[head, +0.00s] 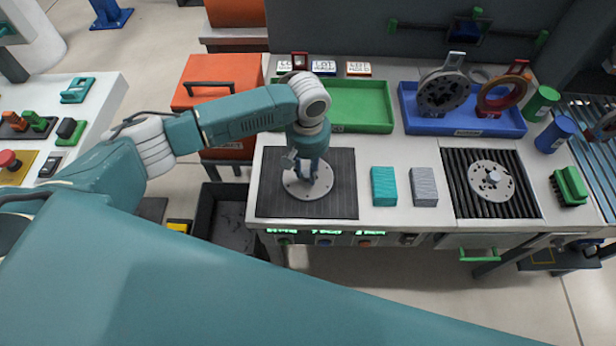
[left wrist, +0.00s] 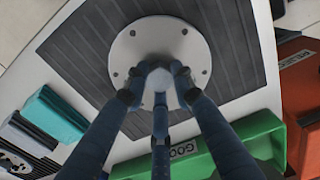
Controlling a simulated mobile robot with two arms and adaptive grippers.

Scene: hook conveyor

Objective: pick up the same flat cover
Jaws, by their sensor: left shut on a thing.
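A round, pale grey flat cover (head: 313,193) with several small holes around its rim lies over the dark ribbed mat (head: 268,205) on the left part of the workbench. It also shows in the left wrist view (left wrist: 205,55). My left gripper (head: 306,172) points down over the cover's middle. In the left wrist view its fingers (left wrist: 158,84) are closed around the pale central knob (left wrist: 160,78). I cannot tell whether the cover touches the mat. My right gripper is not in view.
Right of the mat stand a teal block (head: 384,186) and a grey block (head: 424,186). Behind is a green tray (head: 375,128); a blue tray (head: 425,125) holds ring-shaped parts. Another round plate (head: 478,190) lies on the right-hand ribbed mat (head: 520,205).

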